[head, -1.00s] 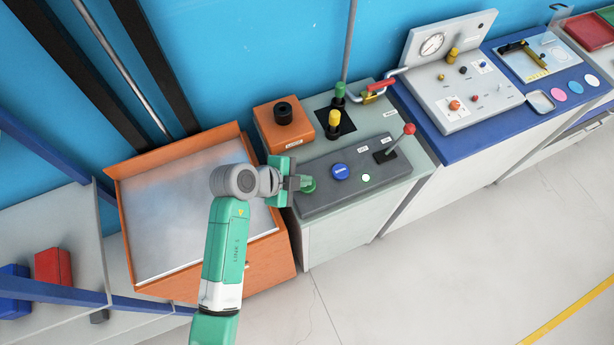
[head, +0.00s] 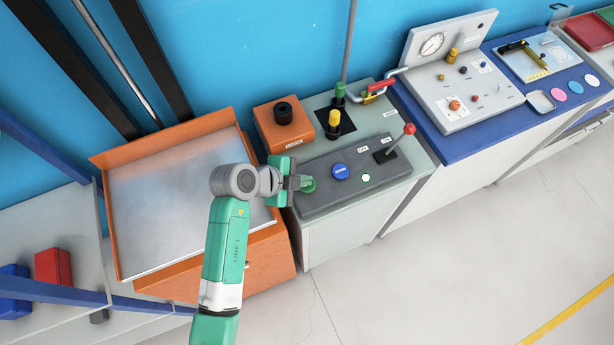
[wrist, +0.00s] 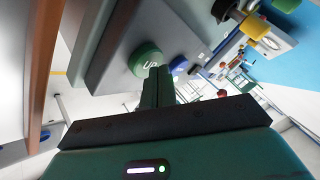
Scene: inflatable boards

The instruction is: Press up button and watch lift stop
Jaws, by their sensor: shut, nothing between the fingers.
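The green button (head: 309,186) sits at the left end of the dark grey control panel (head: 330,198). In the wrist view the green button (wrist: 146,58) reads "UP". My gripper (head: 299,183) is shut and empty, with its fingertips (wrist: 158,70) at the button's edge in the wrist view. They look to be touching it, but I cannot tell how far it is pressed. The lift platform (head: 150,190), an orange tray with a grey metal top, is left of the panel, partly hidden behind my arm. It appears raised above the orange cabinet front (head: 270,265).
An orange box with a black knob (head: 283,113) stands behind. The floor in front is clear.

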